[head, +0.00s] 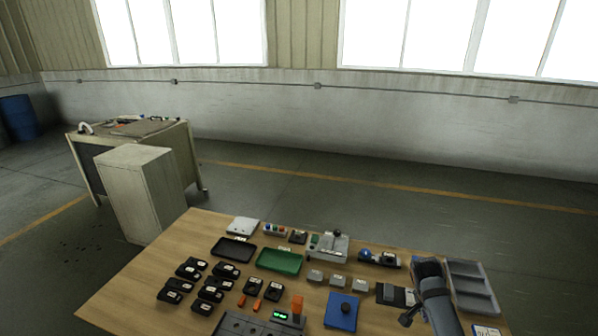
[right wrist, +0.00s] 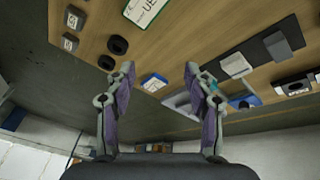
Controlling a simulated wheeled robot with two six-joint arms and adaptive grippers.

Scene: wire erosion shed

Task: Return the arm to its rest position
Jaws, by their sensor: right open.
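My right arm (head: 434,295) comes in at the lower right of the head view, over the right part of the wooden table (head: 130,290). Its fingers cannot be made out there. In the right wrist view my right gripper (right wrist: 160,72) is open, with its two fingers spread apart and nothing held between them. The tabletop (right wrist: 200,40) lies beyond the fingertips, with a small blue and white box (right wrist: 154,83) seen in the gap. My left gripper is not in view.
The table holds black cases (head: 188,271), a black tray (head: 234,250), a green tray (head: 279,262), a blue block (head: 341,311) and a grey compartment tray (head: 471,287) near my right arm. A cabinet (head: 140,195) stands beyond the left edge. Open floor lies behind the table.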

